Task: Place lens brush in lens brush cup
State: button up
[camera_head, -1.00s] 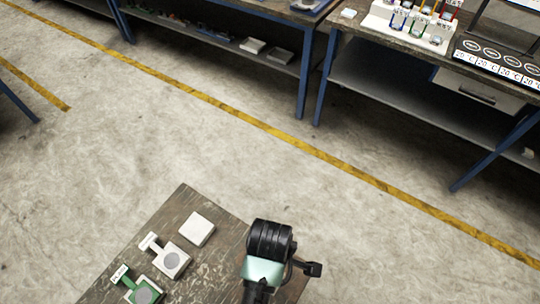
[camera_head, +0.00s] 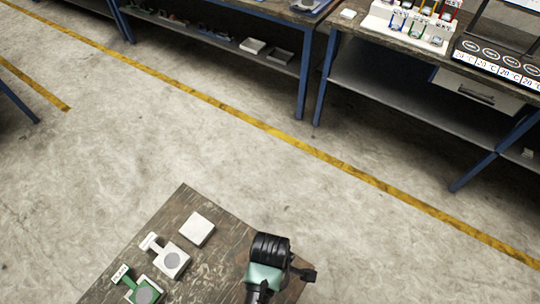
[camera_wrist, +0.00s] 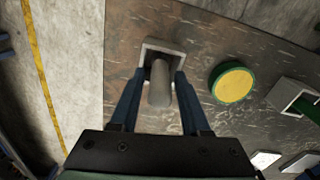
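In the wrist view, the lens brush shows as a grey rounded handle (camera_wrist: 160,88) pointing toward the camera. Two blue fingers of my gripper (camera_wrist: 162,76) flank it closely and look shut on it. A pale square cup (camera_wrist: 148,45) lies around or just beyond the brush's far end; how deep the brush sits in it is hidden. A green-and-white square holder (camera_wrist: 290,94) stands at the right; I cannot tell which holder is the lens brush cup. In the head view my black-and-green wrist (camera_head: 268,268) hides the fingers and the brush.
A round yellow-topped green item (camera_wrist: 232,84) lies right of the brush. On the worn table (camera_head: 185,205) are a white square block (camera_head: 197,229), a labelled white holder (camera_head: 172,259) and a labelled green holder (camera_head: 144,291). Floor and benches lie beyond.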

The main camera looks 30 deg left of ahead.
jog(key=shift+o, duration=0.5)
jog(key=shift+r, duration=0.1)
notch_tip(320, 180, up, 12)
jog(key=shift+r+b, duration=0.1)
jog(key=shift+b, duration=0.2)
